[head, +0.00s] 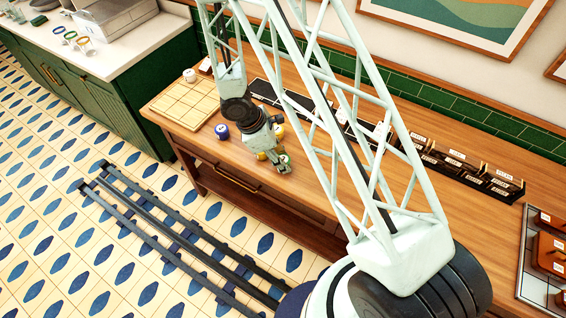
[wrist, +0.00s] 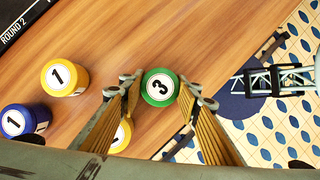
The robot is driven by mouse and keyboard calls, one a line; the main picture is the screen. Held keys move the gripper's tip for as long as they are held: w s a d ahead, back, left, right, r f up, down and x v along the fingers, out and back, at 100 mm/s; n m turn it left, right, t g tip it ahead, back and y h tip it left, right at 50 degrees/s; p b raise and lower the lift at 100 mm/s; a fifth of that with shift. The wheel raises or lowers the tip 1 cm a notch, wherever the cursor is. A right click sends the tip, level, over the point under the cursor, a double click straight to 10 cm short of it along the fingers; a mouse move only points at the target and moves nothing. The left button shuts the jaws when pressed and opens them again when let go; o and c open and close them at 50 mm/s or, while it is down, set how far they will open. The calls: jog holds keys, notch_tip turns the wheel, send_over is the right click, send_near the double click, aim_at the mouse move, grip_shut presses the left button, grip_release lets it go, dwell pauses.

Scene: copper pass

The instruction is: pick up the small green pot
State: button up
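The small green pot (wrist: 160,87) has a round white top marked 3. In the wrist view it shows between the tips of my gripper (wrist: 161,90), whose two fingers are spread apart. A small gap shows between the pot and each finger, and I cannot tell how far the tips are above the table. In the head view my gripper (head: 282,164) hangs over the front edge area of the wooden table (head: 300,130). I cannot make out the green pot there; my arm and gripper cover that area.
A yellow pot (wrist: 65,77) and a blue pot (wrist: 25,120), both marked 1, stand left of my gripper. Another yellow pot (wrist: 122,137) shows partly behind the left finger. A gridded board (head: 185,103) with a white pot (head: 189,75) lies at the table's left end.

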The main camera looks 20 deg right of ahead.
aim_at(286, 159)
jog(key=shift+r, duration=0.2)
dwell(0.3)
jog(key=shift+r, duration=1.55)
jog(key=s+a+b, duration=0.1)
jog(key=s+a, duration=0.2)
jog(key=a, duration=0.1)
jog(key=s+a+r, duration=0.1)
jog(key=s+a, duration=0.1)
jog(key=a, duration=0.3)
jog(key=s+a+b, duration=0.1)
jog(key=s+a, duration=0.2)
jog(key=a, duration=0.1)
jog(key=shift+s+a+r+b, duration=0.15)
jog(key=shift+s+r+b, duration=0.1)
jog(key=shift+s+b, duration=0.1)
jog(key=shift+w, duration=0.15)
